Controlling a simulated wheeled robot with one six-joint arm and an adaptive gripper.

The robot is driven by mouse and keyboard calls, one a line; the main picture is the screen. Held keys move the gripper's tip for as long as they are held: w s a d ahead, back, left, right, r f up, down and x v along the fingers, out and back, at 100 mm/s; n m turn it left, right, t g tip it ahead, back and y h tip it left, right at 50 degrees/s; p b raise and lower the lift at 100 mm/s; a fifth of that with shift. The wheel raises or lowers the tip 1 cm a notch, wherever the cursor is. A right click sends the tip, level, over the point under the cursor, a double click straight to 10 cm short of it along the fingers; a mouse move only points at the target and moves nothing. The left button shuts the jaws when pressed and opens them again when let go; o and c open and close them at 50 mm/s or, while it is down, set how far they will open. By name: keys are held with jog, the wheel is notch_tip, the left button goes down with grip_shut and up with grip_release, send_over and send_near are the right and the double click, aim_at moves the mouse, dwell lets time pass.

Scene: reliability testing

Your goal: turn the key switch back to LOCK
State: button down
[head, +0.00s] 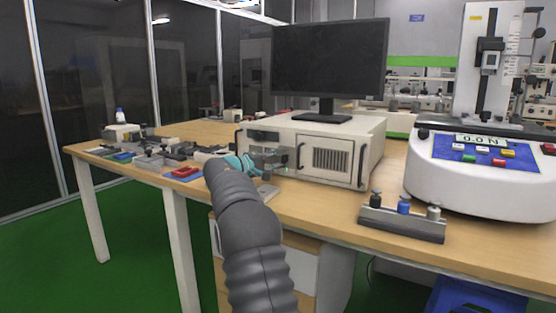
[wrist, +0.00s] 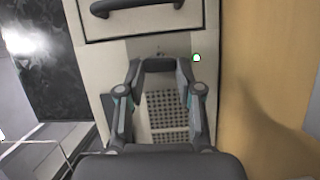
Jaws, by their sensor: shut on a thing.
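My gripper (head: 290,159) reaches to the left part of the white computer case's front (head: 364,169). In the wrist view, my gripper (wrist: 161,65) has its two dark fingers bent inward at the panel, close together around a very small thing. I take this to be the key of the key switch; the fingertips mostly hide it, and its angle and the LOCK mark cannot be read. A small green-lit button (wrist: 196,57) sits on the panel just right of the fingertips. A perforated grille (wrist: 166,112) lies below them.
A black monitor (head: 328,57) stands on the case. Dark handles, one of them at the right (head: 362,163), stick out from its front. A force tester (head: 478,180) and a block with several knobs (head: 402,222) are to the right. Small fixtures (head: 150,160) crowd the left table.

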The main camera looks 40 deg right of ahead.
jog(key=shift+f+n, duration=0.1)
jog(key=shift+n, duration=0.4)
jog(key=c, duration=0.8)
grip_release()
jog(key=shift+o, duration=0.2)
jog(key=a, duration=1.2)
